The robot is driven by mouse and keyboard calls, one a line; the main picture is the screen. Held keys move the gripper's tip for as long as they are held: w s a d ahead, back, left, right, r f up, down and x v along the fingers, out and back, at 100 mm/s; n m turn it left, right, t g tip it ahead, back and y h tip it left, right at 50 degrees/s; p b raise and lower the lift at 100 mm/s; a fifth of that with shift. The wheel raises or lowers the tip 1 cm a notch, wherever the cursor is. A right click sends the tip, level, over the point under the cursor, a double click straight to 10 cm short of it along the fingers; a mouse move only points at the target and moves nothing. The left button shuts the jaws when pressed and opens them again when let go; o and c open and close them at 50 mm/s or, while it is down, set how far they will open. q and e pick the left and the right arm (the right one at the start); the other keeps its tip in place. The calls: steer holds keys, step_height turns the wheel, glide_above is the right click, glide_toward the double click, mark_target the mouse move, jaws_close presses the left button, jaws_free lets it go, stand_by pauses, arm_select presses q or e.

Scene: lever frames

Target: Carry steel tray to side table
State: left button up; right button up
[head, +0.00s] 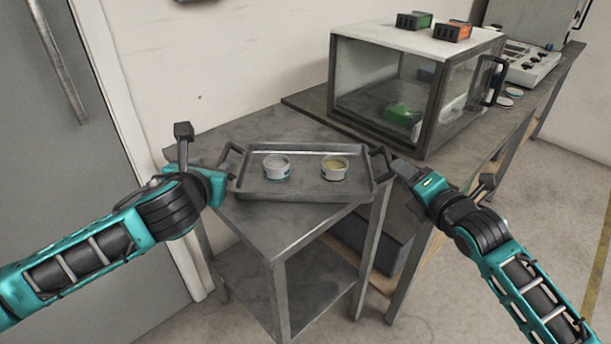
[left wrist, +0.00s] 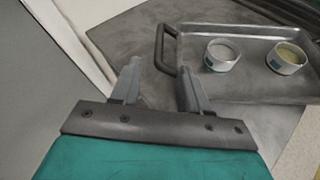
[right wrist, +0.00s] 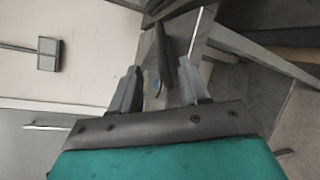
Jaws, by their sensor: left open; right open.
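The steel tray (head: 305,190) lies flat on the small grey side table (head: 262,222). It has a dark handle at each end. Two small white cups stand in it, one with pale contents (head: 276,168) and one with yellowish contents (head: 334,168). My left gripper (head: 222,172) is open beside the left handle (head: 230,157); in the left wrist view this handle (left wrist: 160,50) lies just beyond the fingertips. My right gripper (head: 398,170) is open at the right handle (head: 382,160). In the right wrist view a dark bar, seemingly that handle (right wrist: 162,52), shows between the fingertips.
A longer bench (head: 300,103) adjoins at the back right, carrying a glass-sided cabinet (head: 395,90) with green and orange items on top. A lower shelf (head: 310,270) is under the side table. A grey door (head: 75,150) stands at left. Floor at right is clear.

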steer(key=shift+v, duration=1.9)
